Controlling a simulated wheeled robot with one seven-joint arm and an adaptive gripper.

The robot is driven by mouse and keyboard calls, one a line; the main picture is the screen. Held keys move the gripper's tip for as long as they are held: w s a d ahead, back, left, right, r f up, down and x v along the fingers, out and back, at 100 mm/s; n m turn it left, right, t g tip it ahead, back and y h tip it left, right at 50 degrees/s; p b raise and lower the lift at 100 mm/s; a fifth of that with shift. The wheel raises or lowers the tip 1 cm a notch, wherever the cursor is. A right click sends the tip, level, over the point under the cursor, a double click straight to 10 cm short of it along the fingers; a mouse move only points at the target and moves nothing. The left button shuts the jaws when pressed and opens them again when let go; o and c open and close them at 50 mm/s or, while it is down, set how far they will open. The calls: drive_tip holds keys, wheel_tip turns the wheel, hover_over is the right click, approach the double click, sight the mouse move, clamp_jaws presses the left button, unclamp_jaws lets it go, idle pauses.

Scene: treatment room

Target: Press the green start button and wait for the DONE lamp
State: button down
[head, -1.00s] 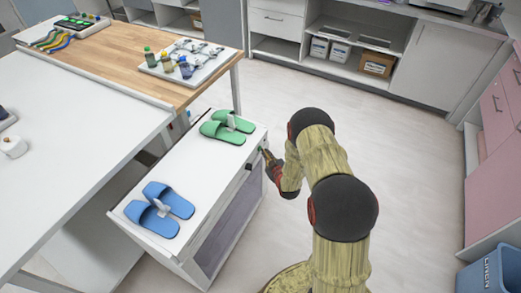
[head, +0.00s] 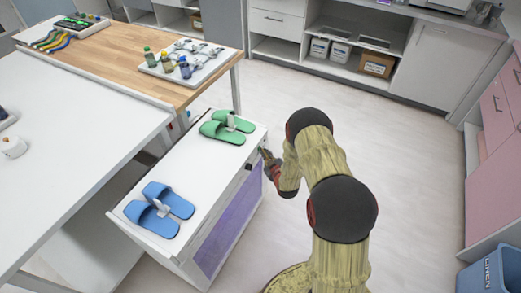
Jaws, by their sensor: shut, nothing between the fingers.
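A white cabinet (head: 189,168) with a glazed front stands in the middle, beside the tables. Its front window (head: 222,238) glows purple. A small dark knob or fitting (head: 249,166) shows on the upper front edge. My gripper (head: 265,155) is at the upper right end of the cabinet front, by its control area, with the fingers shut and empty. I cannot tell whether the fingertips touch the front. The green start button is not distinguishable behind my gripper. I cannot make out a DONE lamp.
Green slippers (head: 227,127) and blue slippers (head: 160,207) lie on the cabinet top. A tray (head: 205,70) with bottles and glasses stands on the wooden table (head: 125,60). A blue linen bin (head: 487,273) is at lower right. The floor right of my arm is clear.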

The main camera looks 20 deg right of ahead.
drive_tip(key=shift+s+d, duration=0.5)
drive_tip(key=shift+s, duration=0.2)
drive_tip(key=shift+s+d, duration=0.8)
drive_tip(key=shift+s, duration=0.2)
drive_tip(key=shift+s+d, duration=0.75)
drive_tip(key=shift+s, duration=0.2)
